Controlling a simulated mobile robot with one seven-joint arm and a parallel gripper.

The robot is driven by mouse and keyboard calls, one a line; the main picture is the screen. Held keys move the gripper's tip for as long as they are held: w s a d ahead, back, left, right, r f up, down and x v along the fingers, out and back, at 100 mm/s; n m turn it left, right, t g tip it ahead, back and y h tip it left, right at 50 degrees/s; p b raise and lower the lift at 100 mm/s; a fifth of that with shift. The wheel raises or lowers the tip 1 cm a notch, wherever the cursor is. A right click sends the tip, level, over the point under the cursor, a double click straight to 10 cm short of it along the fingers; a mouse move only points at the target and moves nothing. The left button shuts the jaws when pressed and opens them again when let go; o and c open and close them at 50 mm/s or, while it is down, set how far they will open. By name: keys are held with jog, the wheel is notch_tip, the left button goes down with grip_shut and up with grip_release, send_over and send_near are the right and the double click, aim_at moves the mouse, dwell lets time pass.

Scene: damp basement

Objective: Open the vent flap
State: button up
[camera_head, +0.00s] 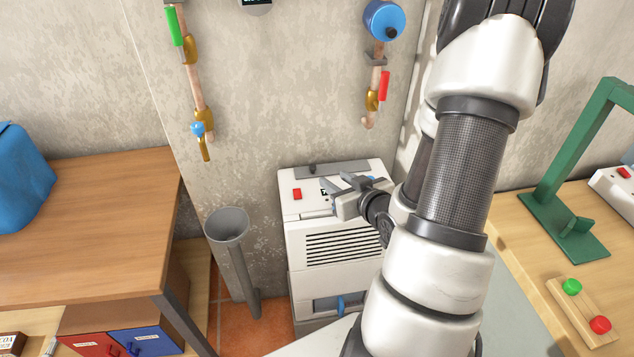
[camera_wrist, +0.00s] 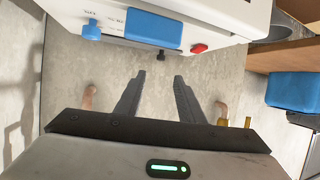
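The white dehumidifier-like unit (camera_head: 335,235) stands on the floor against the wall. A grey strip, which looks like the vent flap (camera_head: 345,167), lies along the rear of its top, with a small dark knob (camera_head: 312,169) near its left end. It looks lowered, though its angle is hard to judge. My gripper (camera_head: 334,184) is over the unit's top, just in front of the strip, and partly hides the controls. In the wrist view my gripper (camera_wrist: 160,76) is open and empty, its two dark fingers apart. The unit (camera_wrist: 225,18) shows there upside down, beyond the fingertips.
A grey drain funnel (camera_head: 228,226) stands left. Pipes with a green-handled valve (camera_head: 174,27) and a red-handled valve (camera_head: 384,86) run down the wall. Wooden tables flank the unit.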

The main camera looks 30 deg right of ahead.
aim_at(313, 166)
jog(key=b, duration=0.1)
jog(key=f+b, duration=0.1)
jog(key=b, duration=0.1)
jog(key=shift+w+a+f, duration=0.1)
jog(key=shift+w, duration=0.2)
jog(key=b+x, duration=0.2)
jog(key=b, duration=0.2)
jog(key=shift+w+f, duration=0.15)
jog(key=shift+w, duration=0.1)
jog(key=x, duration=0.2)
jog(key=b+x, duration=0.1)
jog(key=x, duration=0.5)
jog(key=shift+w+r, duration=0.2)
jog(key=shift+w, duration=0.15)
grip_shut()
